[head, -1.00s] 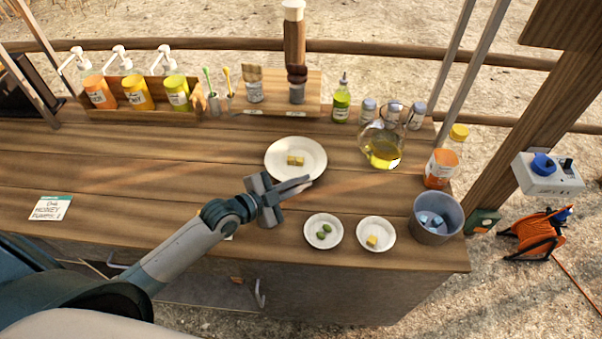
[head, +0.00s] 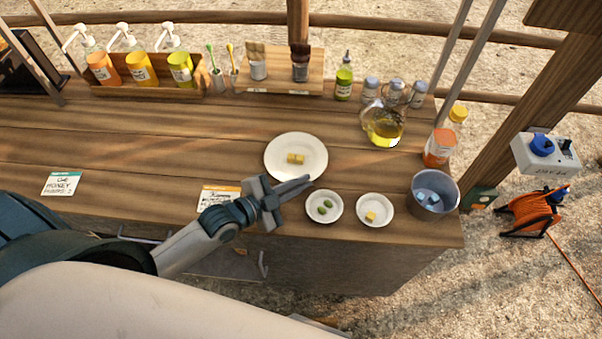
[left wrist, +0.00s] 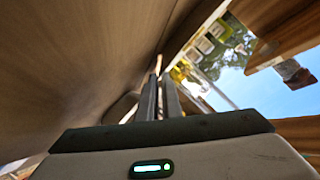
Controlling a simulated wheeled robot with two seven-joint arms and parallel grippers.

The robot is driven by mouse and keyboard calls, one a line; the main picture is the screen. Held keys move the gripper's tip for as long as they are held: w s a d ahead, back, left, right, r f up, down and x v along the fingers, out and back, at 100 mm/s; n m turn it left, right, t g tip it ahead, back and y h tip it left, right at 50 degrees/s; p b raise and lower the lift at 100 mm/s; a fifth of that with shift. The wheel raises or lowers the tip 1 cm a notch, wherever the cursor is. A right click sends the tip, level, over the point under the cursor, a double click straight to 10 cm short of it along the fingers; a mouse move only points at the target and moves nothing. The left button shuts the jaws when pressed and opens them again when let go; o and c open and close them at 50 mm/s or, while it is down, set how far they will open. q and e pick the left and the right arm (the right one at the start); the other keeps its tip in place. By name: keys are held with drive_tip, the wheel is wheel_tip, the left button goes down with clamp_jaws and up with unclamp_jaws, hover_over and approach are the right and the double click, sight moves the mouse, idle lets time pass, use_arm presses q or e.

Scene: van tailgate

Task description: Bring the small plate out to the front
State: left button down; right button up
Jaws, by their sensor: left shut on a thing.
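A white plate (head: 283,172) with small yellow cubes (head: 296,158) on it is at the middle of the counter in the head view. My left gripper (head: 306,182) is shut on its near-right rim. I cannot tell whether the plate touches the wood or is slightly raised. Two smaller white plates stand nearer the front edge, to the right: one (head: 323,220) holds green olives (head: 324,207), the other (head: 375,222) holds a yellow cube (head: 370,216). In the left wrist view the fingers (left wrist: 159,97) are close together. My right gripper is not in view.
A grey metal bucket (head: 433,194) stands right of the small plates. Bottles and brushes line the back. A card (head: 216,200) lies left of my gripper.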

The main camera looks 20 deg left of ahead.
sight(298, 206)
use_arm(q)
drive_tip(key=shift+s+d+p, duration=0.2)
drive_tip(key=shift+s+p, duration=0.05)
drive_tip(key=shift+s, duration=0.5)
drive_tip(key=shift+s+d+p, duration=0.2)
drive_tip(key=shift+s+p, duration=0.05)
drive_tip(key=shift+s, duration=0.45)
drive_tip(key=shift+s+d+p, duration=0.2)
drive_tip(key=shift+s+p, duration=0.05)
drive_tip(key=shift+s, duration=0.5)
drive_tip(key=c, duration=1.9)
unclamp_jaws()
drive_tip(key=shift+o, duration=0.2)
drive_tip(key=shift+f, duration=0.1)
drive_tip(key=shift+s, duration=0.15)
drive_tip(key=shift+s+a, duration=0.25)
drive_tip(key=shift+s, duration=0.15)
drive_tip(key=b+v, duration=0.4)
drive_tip(key=v, duration=1.2)
drive_tip(key=shift+a+r, duration=0.15)
drive_tip(key=shift+r, duration=0.15)
